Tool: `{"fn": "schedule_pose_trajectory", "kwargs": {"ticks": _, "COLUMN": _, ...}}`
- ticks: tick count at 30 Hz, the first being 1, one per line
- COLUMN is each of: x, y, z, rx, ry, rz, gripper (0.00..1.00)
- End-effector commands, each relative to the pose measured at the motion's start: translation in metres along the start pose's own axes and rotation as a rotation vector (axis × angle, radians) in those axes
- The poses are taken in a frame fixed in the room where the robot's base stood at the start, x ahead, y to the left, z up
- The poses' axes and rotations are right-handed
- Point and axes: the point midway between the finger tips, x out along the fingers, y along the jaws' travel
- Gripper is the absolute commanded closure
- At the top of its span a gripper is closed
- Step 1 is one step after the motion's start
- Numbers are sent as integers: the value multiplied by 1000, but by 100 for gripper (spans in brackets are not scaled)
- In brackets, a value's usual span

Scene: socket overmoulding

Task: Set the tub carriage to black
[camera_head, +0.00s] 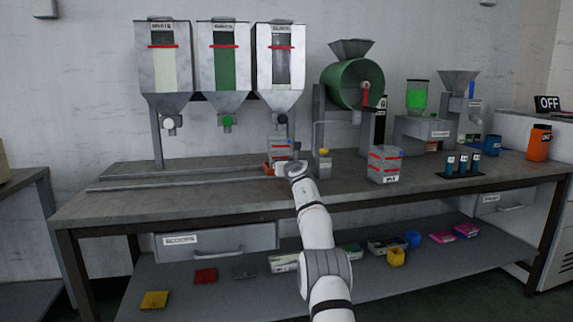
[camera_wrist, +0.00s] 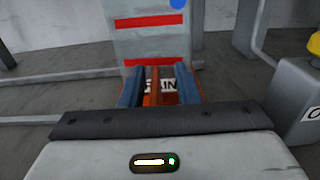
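The tub (camera_head: 280,150), a grey box with red bands, stands on the orange tub carriage (camera_head: 268,167) below the hopper labelled BLACK (camera_head: 281,60). In the wrist view the tub (camera_wrist: 150,40) is straight ahead, with a partly covered label at its foot. My gripper (camera_head: 293,165) is at the carriage's front. In the wrist view my gripper (camera_wrist: 158,84) has two blue fingers standing apart. An upright brown-orange handle (camera_wrist: 154,86) is between them, with gaps on both sides. The fingertips' contact with the carriage is hard to tell.
Rails (camera_head: 180,181) run left along the bench below the white hopper (camera_head: 164,65) and green hopper (camera_head: 223,65). A small post with a yellow knob (camera_head: 323,160) stands close right of the carriage. Another banded tub (camera_head: 384,165) is farther right.

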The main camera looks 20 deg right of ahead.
Motion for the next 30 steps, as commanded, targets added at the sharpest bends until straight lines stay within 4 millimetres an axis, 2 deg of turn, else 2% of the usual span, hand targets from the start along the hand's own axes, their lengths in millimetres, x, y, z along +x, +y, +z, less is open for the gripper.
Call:
{"fn": "schedule_pose_trajectory", "kwargs": {"ticks": 7, "x": -9, "y": 0, "z": -4, "rx": 0, "ry": -1, "rz": 0, "gripper": 71}}
{"fn": "schedule_pose_trajectory", "kwargs": {"ticks": 22, "x": -55, "y": 0, "z": -4, "rx": 2, "ry": 0, "rz": -1, "gripper": 71}}
{"fn": "schedule_pose_trajectory", "kwargs": {"ticks": 30, "x": -68, "y": 0, "z": 0, "rx": 2, "ry": 2, "rz": 4, "gripper": 71}}
